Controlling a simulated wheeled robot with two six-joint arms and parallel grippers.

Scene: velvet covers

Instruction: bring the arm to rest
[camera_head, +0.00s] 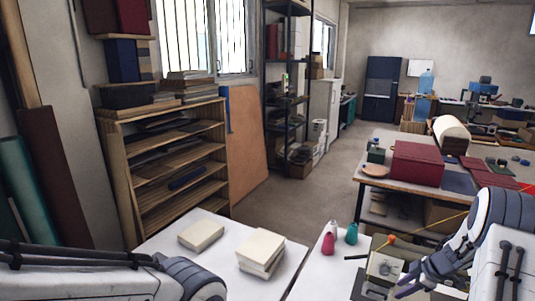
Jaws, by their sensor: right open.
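My right arm comes in from the right edge. Its gripper (403,283) is open over the front right of the white table, with dark fingers pointing left. It appears empty. It overlaps a grey-green device (385,267) in the picture, and I cannot tell whether they touch. My left arm (185,281) lies across the lower left, in front of the white table (178,262). Its gripper is out of the frame.
Pale block stacks (261,250) and (201,235) lie on the white table. A red bottle (327,243) and a teal bottle (351,234) stand near the device. A dark red box (417,163) sits on the workbench behind. The floor (285,205) between shelf and bench is clear.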

